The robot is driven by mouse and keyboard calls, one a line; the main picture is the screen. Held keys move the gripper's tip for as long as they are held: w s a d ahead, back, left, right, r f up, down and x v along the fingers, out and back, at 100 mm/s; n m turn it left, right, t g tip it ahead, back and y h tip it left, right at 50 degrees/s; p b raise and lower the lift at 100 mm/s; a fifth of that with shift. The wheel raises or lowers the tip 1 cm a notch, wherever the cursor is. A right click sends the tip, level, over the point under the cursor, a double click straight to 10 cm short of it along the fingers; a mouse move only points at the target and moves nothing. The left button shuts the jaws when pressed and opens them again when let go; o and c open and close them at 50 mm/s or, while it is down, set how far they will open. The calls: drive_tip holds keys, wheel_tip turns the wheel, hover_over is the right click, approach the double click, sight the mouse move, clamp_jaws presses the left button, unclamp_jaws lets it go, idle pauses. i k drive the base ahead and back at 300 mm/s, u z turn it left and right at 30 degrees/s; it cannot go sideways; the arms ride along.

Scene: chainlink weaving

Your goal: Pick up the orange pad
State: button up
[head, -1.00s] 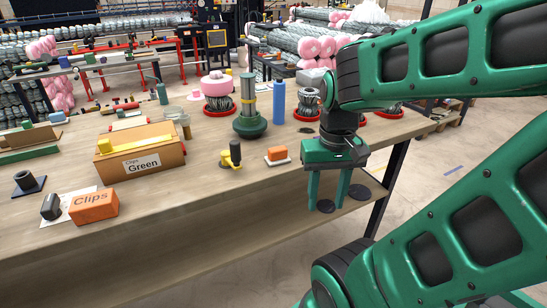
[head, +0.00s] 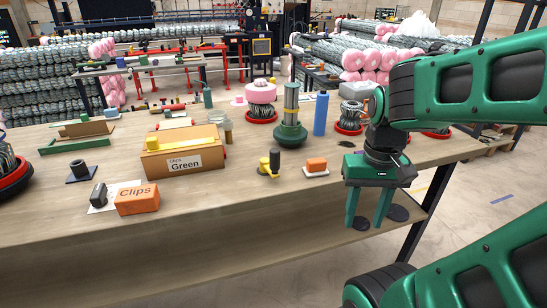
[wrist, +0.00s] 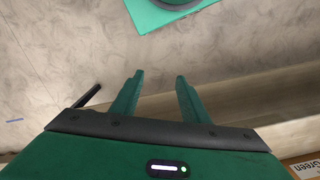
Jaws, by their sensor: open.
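The orange pad (head: 317,163) is a small orange block on a white sheet near the front edge of the wooden table, in the head view. My gripper (head: 366,222) hangs in front of the table edge, right of the pad and lower in the picture, apart from it. Its two green fingers point down, open and empty. In the wrist view my gripper (wrist: 159,78) has a clear gap between the fingers, and the pad does not show there.
A yellow-and-black tool (head: 270,163) stands left of the pad. Behind are a green pillar-like stand (head: 290,125) and a blue cylinder (head: 320,114). A cardboard Clips Green box (head: 185,155) and an orange Clips box (head: 137,200) stand farther left.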

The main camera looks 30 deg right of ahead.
sight(316, 166)
drive_tip(key=k, duration=0.5)
drive_tip(key=z, duration=1)
drive_tip(key=i, duration=0.75)
drive_tip(key=u, duration=0.1)
